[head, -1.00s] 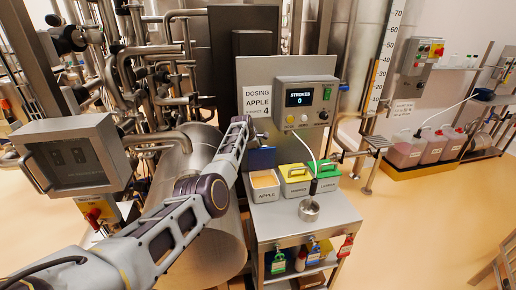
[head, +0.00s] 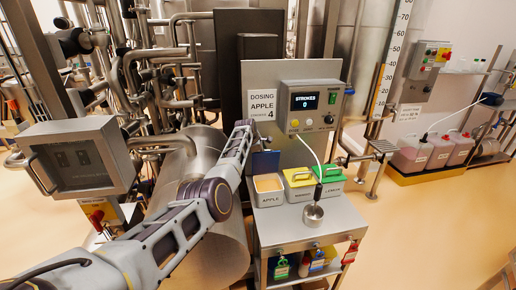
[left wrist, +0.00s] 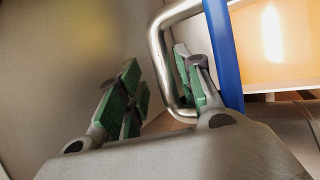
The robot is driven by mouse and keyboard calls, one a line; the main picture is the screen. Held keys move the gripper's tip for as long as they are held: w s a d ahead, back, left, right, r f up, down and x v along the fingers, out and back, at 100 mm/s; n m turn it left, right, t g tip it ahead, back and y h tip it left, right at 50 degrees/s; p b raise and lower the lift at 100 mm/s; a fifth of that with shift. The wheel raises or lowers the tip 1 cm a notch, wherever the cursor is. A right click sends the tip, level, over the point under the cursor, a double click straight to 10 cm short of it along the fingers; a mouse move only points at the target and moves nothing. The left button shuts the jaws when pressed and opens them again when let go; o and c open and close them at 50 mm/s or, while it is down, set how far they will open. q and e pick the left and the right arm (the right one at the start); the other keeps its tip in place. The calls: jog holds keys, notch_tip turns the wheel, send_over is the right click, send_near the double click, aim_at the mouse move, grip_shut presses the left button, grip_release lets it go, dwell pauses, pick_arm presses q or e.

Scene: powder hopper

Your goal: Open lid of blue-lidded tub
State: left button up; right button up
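The blue-lidded tub (head: 269,196), labelled APPLE, stands at the left end of the row on the steel cart, with tan powder showing inside. Its blue lid (head: 265,162) stands upright behind the opening. In the left wrist view the lid is a blue strip seen edge-on (left wrist: 223,55), with a bent steel handle (left wrist: 157,50) beside it. My left gripper (left wrist: 156,68) has its green-padded fingers apart, with the handle between them, not clamped. In the head view the gripper is just behind the lid, mostly hidden by my wrist. My right gripper is out of view.
Yellow-lidded (head: 299,190) and green-lidded (head: 331,185) tubs stand closed to the right. A steel cup with a black handle (head: 313,213) stands on the cart top. The dosing panel (head: 310,108) rises close behind the tubs.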

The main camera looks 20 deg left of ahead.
pick_arm(q)
jog(key=v, duration=1.1)
jog(key=shift+a+r, duration=0.2)
jog(key=shift+a, duration=0.15)
dwell(0.7)
jog(key=shift+s, duration=0.15)
